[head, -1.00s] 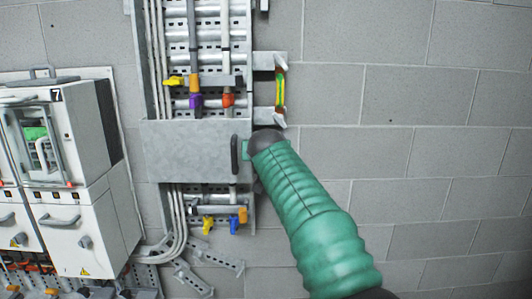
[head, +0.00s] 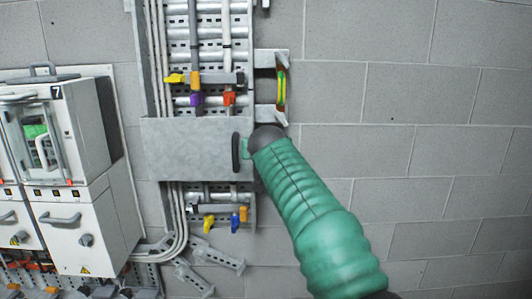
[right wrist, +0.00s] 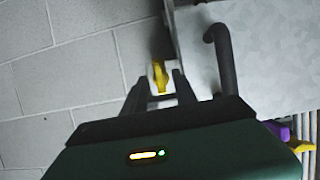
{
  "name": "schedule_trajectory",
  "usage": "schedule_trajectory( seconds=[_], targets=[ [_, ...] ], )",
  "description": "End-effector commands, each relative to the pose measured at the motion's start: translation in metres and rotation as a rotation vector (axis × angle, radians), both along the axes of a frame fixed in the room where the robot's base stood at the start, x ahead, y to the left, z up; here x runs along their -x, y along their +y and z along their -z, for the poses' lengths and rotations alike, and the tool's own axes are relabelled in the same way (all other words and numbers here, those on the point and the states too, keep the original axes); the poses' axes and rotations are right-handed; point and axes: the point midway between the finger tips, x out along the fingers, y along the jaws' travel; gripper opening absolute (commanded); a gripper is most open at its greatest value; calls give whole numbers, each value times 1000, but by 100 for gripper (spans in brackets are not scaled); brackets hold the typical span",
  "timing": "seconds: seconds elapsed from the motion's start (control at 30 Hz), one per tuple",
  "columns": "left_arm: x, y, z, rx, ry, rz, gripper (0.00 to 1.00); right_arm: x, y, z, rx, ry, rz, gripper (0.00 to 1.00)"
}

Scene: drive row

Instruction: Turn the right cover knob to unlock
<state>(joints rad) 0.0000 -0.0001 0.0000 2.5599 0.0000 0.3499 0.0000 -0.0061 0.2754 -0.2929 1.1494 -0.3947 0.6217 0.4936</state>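The grey metal cover (head: 190,149) is a flat panel across the middle of the wall-mounted tray, with a black handle (head: 236,152) near its right edge. The handle also shows in the right wrist view (right wrist: 224,55). The right cover knob (right wrist: 160,77) is yellow on a pale base beside the cover's edge; in the head view it is hidden behind my arm. My right gripper (right wrist: 160,84) has its two dark fingers apart, one on each side of the knob. Whether they touch it is unclear. In the head view my right forearm hides this gripper. My left gripper is not in view.
White drive cabinets (head: 70,225) stand at the left. Above the cover is a bracket with a yellow-green strap (head: 281,88) and coloured clamps (head: 195,80); more clamps (head: 235,225) sit below. The block wall (head: 430,100) at the right is bare.

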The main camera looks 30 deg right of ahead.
Motion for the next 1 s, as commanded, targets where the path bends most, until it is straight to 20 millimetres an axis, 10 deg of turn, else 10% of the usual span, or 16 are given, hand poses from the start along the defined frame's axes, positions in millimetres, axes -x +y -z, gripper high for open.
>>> schedule_trajectory(
  seconds=[0.5, 1.0],
  targets=[
    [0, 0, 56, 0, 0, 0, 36, 105, 68, -48, -2, 0, -3, 34],
    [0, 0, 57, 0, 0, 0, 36, 121, 77, -58, -1, 4, 0, 34]
  ],
)
